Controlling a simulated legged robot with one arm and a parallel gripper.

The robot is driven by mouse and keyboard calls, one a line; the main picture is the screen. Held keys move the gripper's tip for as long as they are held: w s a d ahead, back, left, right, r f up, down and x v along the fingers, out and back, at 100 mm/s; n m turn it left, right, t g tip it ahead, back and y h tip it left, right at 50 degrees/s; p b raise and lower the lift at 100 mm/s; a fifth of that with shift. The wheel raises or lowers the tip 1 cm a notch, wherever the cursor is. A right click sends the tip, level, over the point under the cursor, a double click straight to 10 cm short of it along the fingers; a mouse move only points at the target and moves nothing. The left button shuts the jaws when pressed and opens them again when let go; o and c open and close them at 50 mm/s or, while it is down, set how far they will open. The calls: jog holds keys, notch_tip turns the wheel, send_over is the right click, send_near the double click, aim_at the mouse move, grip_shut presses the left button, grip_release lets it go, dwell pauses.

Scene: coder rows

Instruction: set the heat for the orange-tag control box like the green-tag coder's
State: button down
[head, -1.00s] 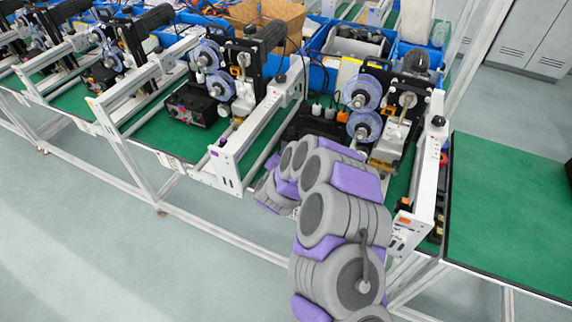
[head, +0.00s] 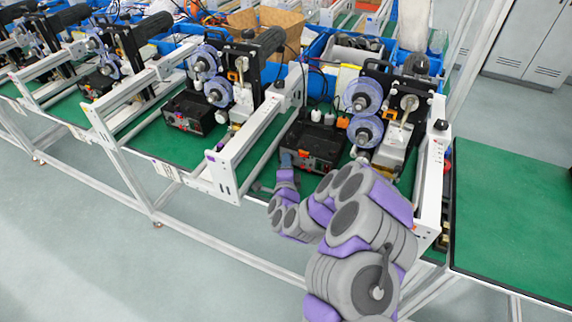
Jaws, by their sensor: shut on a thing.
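The black control box (head: 314,146) of the nearest coder (head: 365,118) sits on the green bench top at right of centre. My arm reaches in from the bottom right. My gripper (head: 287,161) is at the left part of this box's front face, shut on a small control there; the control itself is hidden. A second black control box (head: 192,113) stands with the middle coder, with small coloured controls on its front. A purple tag (head: 211,157) marks the white rail end left of my gripper. I cannot make out an orange or green tag; my arm covers part of the right rail.
White rails (head: 262,140) stand between the coder stations, close left of my wrist. Another white rail (head: 432,170) stands right of my arm. Blue bins (head: 315,80) are behind. The green table (head: 510,215) at right is clear.

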jog(key=shift+d+f+m, duration=0.1)
jog(key=shift+f+m, duration=0.15)
jog(key=shift+m, duration=0.25)
jog(key=c, duration=1.1)
grip_release()
jog(key=shift+r, duration=0.1)
